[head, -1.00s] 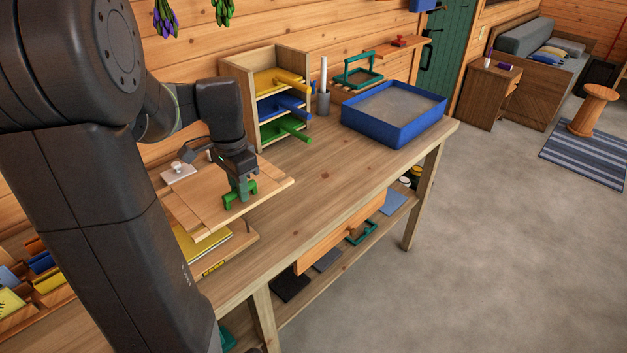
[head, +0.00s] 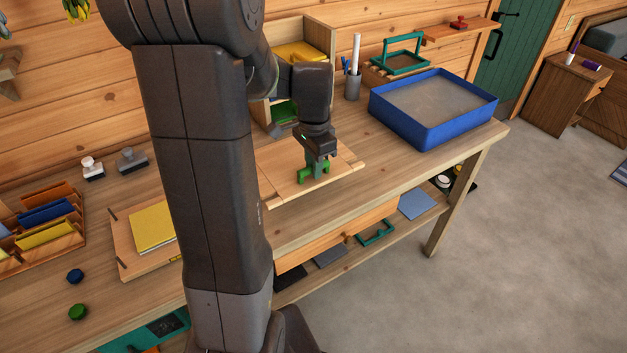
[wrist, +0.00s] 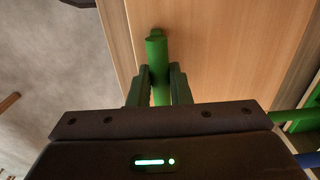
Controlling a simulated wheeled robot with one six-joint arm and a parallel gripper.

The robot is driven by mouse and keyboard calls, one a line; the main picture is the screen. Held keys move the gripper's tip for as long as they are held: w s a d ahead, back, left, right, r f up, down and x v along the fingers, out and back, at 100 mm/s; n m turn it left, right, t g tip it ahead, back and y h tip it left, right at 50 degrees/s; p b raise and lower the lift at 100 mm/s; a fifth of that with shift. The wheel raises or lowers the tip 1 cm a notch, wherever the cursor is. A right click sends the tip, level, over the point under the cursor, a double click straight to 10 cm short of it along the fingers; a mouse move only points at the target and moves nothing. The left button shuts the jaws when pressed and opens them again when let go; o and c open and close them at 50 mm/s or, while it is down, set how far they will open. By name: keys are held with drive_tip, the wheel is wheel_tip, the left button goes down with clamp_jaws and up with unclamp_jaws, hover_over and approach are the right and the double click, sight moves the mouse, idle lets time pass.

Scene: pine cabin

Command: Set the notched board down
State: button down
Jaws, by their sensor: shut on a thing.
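The notched board (head: 285,178) is a flat pale wood panel with a green handle (head: 306,176) on top. It is level over the bench, right of my arm and in front of the drawer rack. My gripper (head: 316,163) is shut on the green handle from above. In the wrist view the handle (wrist: 157,60) runs between the two fingers, with the board (wrist: 225,50) beneath. Whether the board's underside touches the bench is not clear. My arm hides part of its left side.
The workbench (head: 400,178) has bare room right of the board, before the blue-walled tray (head: 425,132). A pen cup (head: 352,86) and the drawer rack (head: 322,38) stand behind. Left of my arm are a wooden base with a yellow book (head: 152,227), stamps and a sorter (head: 45,220).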

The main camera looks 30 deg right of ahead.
sight(314, 183)
wheel_tip(314, 183, down, 6)
drive_tip(key=shift+f, duration=0.15)
drive_tip(key=c, duration=1.3)
unclamp_jaws()
drive_tip(key=shift+c, duration=0.2)
wheel_tip(314, 183, up, 12)
drive_tip(key=shift+r, duration=0.1)
wheel_tip(314, 183, down, 12)
drive_tip(key=shift+f, duration=0.1)
drive_tip(key=shift+r, duration=2.5)
